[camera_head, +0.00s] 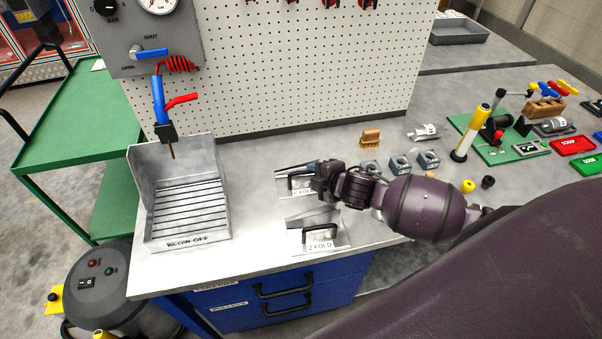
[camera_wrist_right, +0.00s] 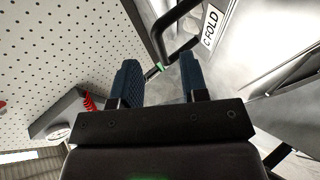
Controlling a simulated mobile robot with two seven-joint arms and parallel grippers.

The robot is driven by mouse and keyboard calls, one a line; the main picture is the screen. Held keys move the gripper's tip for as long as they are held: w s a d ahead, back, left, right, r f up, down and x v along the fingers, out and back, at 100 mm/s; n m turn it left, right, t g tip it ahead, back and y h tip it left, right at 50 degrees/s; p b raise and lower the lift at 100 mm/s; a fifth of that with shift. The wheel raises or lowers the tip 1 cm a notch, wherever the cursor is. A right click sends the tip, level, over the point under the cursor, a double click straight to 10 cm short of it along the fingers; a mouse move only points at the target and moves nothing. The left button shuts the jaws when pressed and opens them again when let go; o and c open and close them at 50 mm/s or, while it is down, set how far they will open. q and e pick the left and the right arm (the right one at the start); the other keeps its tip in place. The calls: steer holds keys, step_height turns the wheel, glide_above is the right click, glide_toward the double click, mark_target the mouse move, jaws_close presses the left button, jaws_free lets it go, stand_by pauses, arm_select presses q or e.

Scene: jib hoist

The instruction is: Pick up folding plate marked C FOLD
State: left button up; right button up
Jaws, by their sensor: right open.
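The C FOLD plate (camera_head: 283,189) is a grey metal folded plate with a black handle, lying on the grey bench. Its white C FOLD label (camera_wrist_right: 211,25) reads clearly in the right wrist view. My right gripper (camera_head: 317,175) is at the plate's right side, by the handle, and partly hides it. In the right wrist view the gripper (camera_wrist_right: 160,75) is open, with two dark blue fingers apart. The black handle (camera_wrist_right: 158,38) shows at and just beyond the gap between the fingertips; contact cannot be told. My left gripper is not in view.
The Z FOLD plate (camera_head: 297,243) with its black handle lies just in front. The BLOW-OFF tray (camera_head: 150,225) stands left on the bench. Metal blocks (camera_head: 399,164), a wooden brush (camera_head: 371,137) and a yellow-topped post (camera_head: 470,133) are to the right. A pegboard (camera_head: 290,70) rises behind.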

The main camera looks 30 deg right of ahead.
mark_target(307, 172)
steer(key=shift+x, duration=2.45)
steer(key=shift+c, duration=0.3)
jaws_close()
steer(key=shift+w+r, duration=0.1)
steer(key=shift+r, duration=0.05)
